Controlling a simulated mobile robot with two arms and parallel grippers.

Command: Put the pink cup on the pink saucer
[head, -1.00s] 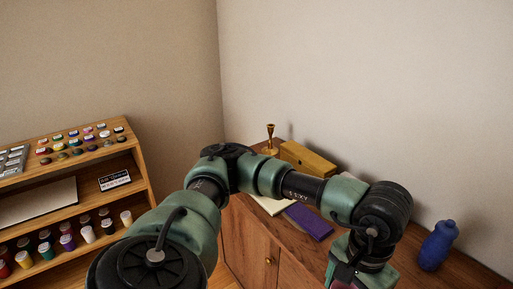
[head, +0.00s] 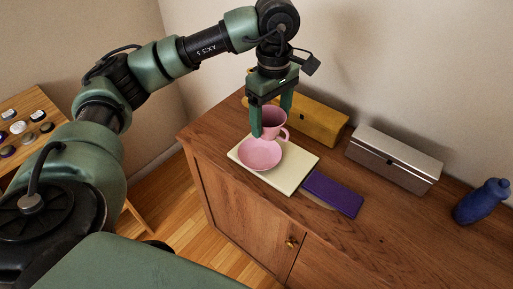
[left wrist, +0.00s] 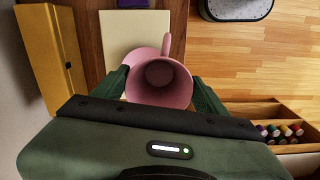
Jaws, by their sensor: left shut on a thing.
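The pink cup (head: 274,120), with its handle on the right in the head view, is held upright between the fingers of my left gripper (head: 270,118). The left wrist view looks down into the empty cup (left wrist: 162,82), with green fingers on either side. The pink saucer (head: 259,157) rests on a cream board on the wooden cabinet. In the head view the cup overlaps the saucer's far edge; I cannot tell how high the cup is above it. In the left wrist view the saucer (left wrist: 142,56) is mostly hidden behind the cup. My right gripper is not in view.
The cream board (head: 299,170) has a purple flat object (head: 333,194) beside it. A yellow box (head: 315,123) and a silver box (head: 394,160) stand behind, near the wall. The cabinet's front right top is clear.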

